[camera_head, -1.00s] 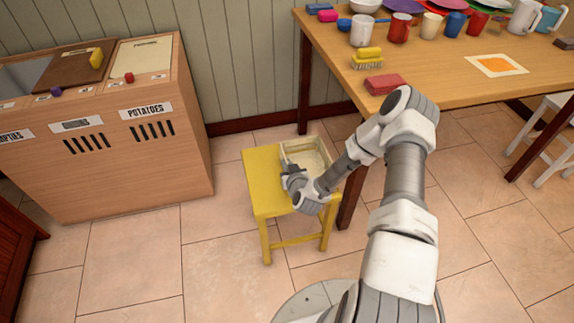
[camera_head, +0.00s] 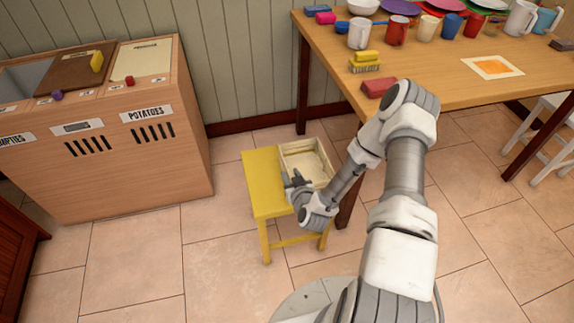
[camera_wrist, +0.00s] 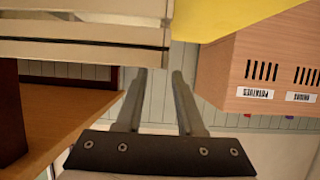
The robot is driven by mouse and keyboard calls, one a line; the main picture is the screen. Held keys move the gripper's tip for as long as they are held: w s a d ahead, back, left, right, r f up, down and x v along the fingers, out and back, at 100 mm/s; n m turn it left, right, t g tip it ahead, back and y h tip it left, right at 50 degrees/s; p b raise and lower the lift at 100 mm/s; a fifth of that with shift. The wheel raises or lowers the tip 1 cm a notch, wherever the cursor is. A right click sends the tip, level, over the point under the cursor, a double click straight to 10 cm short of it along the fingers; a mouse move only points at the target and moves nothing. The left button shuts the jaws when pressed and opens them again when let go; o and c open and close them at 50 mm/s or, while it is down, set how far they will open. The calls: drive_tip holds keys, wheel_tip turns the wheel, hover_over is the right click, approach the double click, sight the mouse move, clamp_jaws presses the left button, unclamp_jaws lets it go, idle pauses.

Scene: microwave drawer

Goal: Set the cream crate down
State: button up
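The cream crate (camera_head: 318,184) is an open, shallow wooden box. It sits upright on the back right part of the yellow stool (camera_head: 262,185) in the head view. In the wrist view, which looks upside down, the crate's slatted side (camera_wrist: 80,32) is at the upper left against the yellow stool top (camera_wrist: 225,15). My gripper (camera_head: 294,180) is at the crate's near left side, above the stool. Its two fingers (camera_wrist: 161,78) stand apart in the wrist view with nothing gripped between them.
A wooden table (camera_head: 440,78) with cups, plates, a brush and a red block stands behind and right of the stool. A wooden bin cabinet (camera_head: 110,165) stands at the left. Tiled floor (camera_head: 135,250) is clear between cabinet and stool.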

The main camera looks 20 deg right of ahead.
drive_tip(key=p+v, duration=0.1)
drive_tip(key=v, duration=0.4)
wheel_tip(320, 180, up, 23)
drive_tip(key=n+g, duration=0.3)
drive_tip(key=g, duration=0.2)
drive_tip(key=s+a+r+m+g, duration=0.1)
drive_tip(key=s+r, duration=0.7)
drive_tip(key=s, duration=0.3)
drive_tip(key=s+a+r+m+g, duration=0.2)
drive_tip(key=s+r, duration=0.7)
drive_tip(key=s, duration=0.3)
drive_tip(key=shift+a, duration=0.2)
drive_tip(key=shift+s+r, duration=0.1)
drive_tip(key=shift+r, duration=0.15)
